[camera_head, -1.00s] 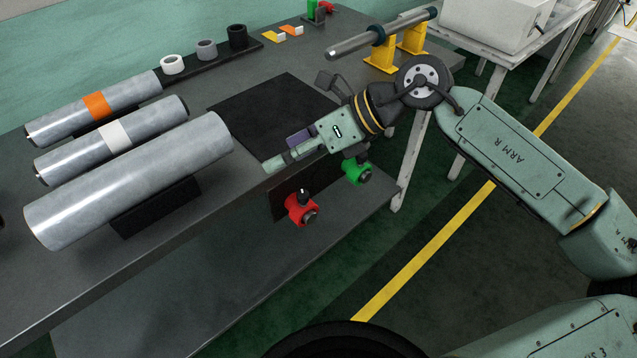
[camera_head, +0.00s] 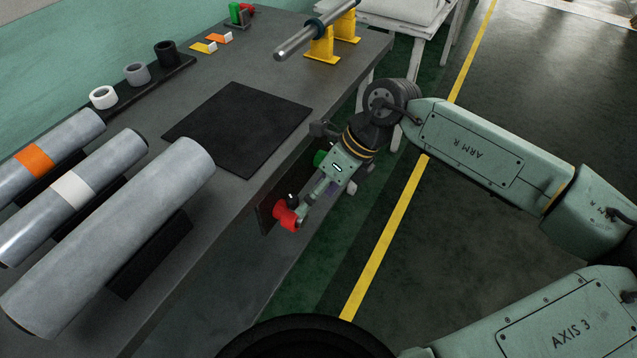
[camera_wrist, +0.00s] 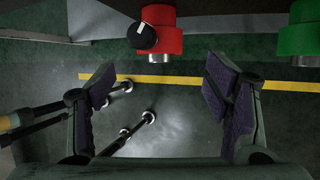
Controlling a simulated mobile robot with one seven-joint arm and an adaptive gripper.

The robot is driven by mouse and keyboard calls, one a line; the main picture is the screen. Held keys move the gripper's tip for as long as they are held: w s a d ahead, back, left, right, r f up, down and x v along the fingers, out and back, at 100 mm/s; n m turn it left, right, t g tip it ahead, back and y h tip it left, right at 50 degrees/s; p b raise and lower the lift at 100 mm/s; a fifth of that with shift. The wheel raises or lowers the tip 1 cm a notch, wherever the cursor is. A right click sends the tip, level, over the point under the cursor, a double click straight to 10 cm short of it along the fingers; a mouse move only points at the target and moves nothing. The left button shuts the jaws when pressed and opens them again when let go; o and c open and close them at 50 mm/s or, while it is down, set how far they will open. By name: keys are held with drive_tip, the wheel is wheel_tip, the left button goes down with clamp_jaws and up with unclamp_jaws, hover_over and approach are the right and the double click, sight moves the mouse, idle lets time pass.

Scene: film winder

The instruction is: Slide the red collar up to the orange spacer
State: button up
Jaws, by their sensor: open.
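A red round fitting (camera_head: 284,218) with a black knob and a metal stub sits on a dark panel at the bench's front edge. It also shows in the wrist view (camera_wrist: 167,22), beyond my open fingers and roughly between them. I cannot tell whether it is the red collar. My gripper (camera_wrist: 162,85) is open and empty. In the head view my gripper (camera_head: 305,204) overlaps the red fitting's right side. An orange band (camera_head: 35,160) is around a grey roll at the left. A small orange piece (camera_head: 218,38) lies at the back. Which is the spacer is unclear.
A green fitting (camera_wrist: 299,35) sits right of the red one. A metal shaft (camera_head: 300,38) with a dark ring rests on yellow stands (camera_head: 324,50). Grey rolls (camera_head: 110,235) fill the bench's left. A flat black mat (camera_head: 240,128) lies clear.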

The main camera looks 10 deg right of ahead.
sight(298, 217)
drive_tip(key=p+x, duration=0.1)
drive_tip(key=x, duration=0.7)
drive_tip(key=shift+a, duration=0.1)
drive_tip(key=shift+c, duration=0.5)
drive_tip(key=shift+r, duration=0.1)
drive_tip(key=c, duration=1.3)
drive_tip(key=shift+s, duration=0.1)
drive_tip(key=shift+s+d, duration=0.4)
drive_tip(key=shift+d, duration=0.2)
drive_tip(key=shift+s+d, duration=0.4)
drive_tip(key=shift+d, duration=0.25)
drive_tip(key=shift+s+d+b, duration=0.4)
drive_tip(key=shift+s+d, duration=0.2)
drive_tip(key=shift+d, duration=0.2)
drive_tip(key=shift+s+d+b, duration=0.35)
drive_tip(key=shift+s+d, duration=0.25)
drive_tip(key=shift+d, duration=0.25)
